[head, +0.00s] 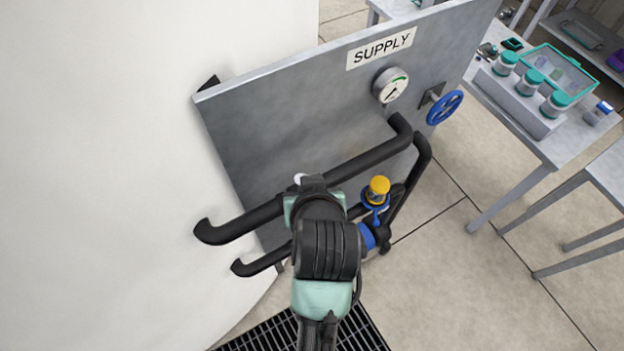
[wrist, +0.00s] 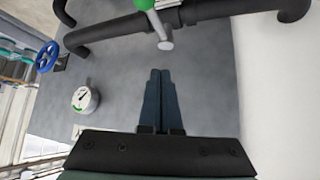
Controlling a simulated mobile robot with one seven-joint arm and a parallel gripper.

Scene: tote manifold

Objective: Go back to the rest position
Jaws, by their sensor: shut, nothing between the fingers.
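My gripper (wrist: 160,72) shows in the wrist view with its two dark fingers together and nothing between them. The fingers point toward the dark pipes (wrist: 215,12) and a small grey lever with a green part (wrist: 146,4). I cannot tell whether the fingertips touch anything. In the head view my arm reaches over the grey SUPPLY panel (head: 240,140) and its black pipes (head: 355,165); the arm hides the fingers there. A yellow-capped fitting with a blue base (head: 378,188) stands just right of my arm.
A round gauge (head: 391,85) and a blue handwheel (head: 444,107) are on the panel. A white curved wall (head: 110,170) fills the left. A table (head: 545,150) with jars (head: 531,82) stands at the right. A floor grate (head: 362,330) lies below; tiled floor is open at lower right.

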